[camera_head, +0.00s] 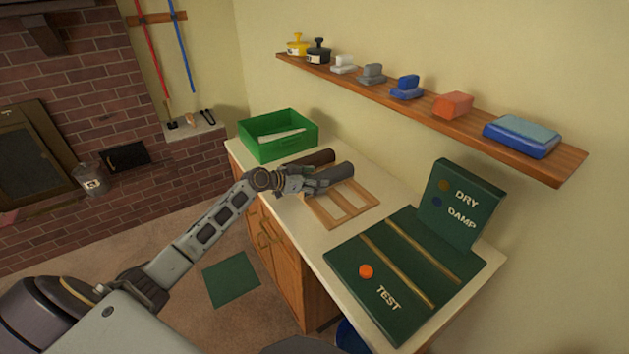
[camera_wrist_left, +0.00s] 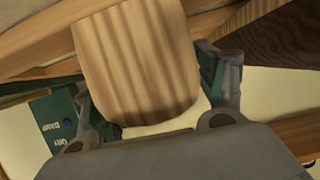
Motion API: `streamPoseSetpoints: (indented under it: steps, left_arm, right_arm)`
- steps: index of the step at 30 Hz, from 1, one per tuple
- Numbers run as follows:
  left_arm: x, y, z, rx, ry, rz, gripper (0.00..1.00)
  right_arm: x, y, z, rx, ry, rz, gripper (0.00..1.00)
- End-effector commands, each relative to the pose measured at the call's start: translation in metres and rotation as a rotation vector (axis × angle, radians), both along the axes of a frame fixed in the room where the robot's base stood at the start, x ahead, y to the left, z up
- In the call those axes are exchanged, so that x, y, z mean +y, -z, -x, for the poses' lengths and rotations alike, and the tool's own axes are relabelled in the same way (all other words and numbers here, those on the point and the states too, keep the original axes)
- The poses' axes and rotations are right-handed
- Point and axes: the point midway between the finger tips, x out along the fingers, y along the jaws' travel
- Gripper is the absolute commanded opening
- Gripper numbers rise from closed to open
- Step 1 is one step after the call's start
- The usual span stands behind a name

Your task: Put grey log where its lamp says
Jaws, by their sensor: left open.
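The grey log (camera_head: 335,174) lies on a wooden rack (camera_head: 366,203) on the counter. My left gripper (camera_head: 308,184) is open at the log's near side. In the left wrist view my gripper (camera_wrist_left: 152,85) has its fingers on either side of a pale striped wooden face (camera_wrist_left: 140,60), which looks like the log; contact is unclear. A green sign (camera_head: 462,205) reads DRY and DAMP, with a dull brown lamp (camera_head: 443,185) and a dark blue lamp (camera_head: 437,202); neither looks lit. A green TEST board (camera_head: 410,268) has two rails and an orange button (camera_head: 366,271). My right gripper is out of view.
A dark brown log (camera_head: 318,158) lies just behind the grey one. A green crate (camera_head: 283,148) stands at the counter's far end. A shelf (camera_head: 420,111) with several items hangs above. A green mat (camera_head: 231,278) and part of a blue container (camera_head: 350,338) are below.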

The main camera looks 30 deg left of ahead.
Motion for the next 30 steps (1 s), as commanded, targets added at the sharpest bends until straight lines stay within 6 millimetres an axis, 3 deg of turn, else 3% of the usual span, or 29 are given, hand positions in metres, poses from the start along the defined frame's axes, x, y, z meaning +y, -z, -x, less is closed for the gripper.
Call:
streamPoseSetpoints:
  steps: [8, 30]
  left_arm:
    - [0.006, -0.004, 0.009, 0.001, -0.001, -0.001, 0.71]
    - [0.035, -0.028, 0.060, 0.001, 0.000, -0.001, 0.71]
  right_arm:
    - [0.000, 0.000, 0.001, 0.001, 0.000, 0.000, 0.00]
    - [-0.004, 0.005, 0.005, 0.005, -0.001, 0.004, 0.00]
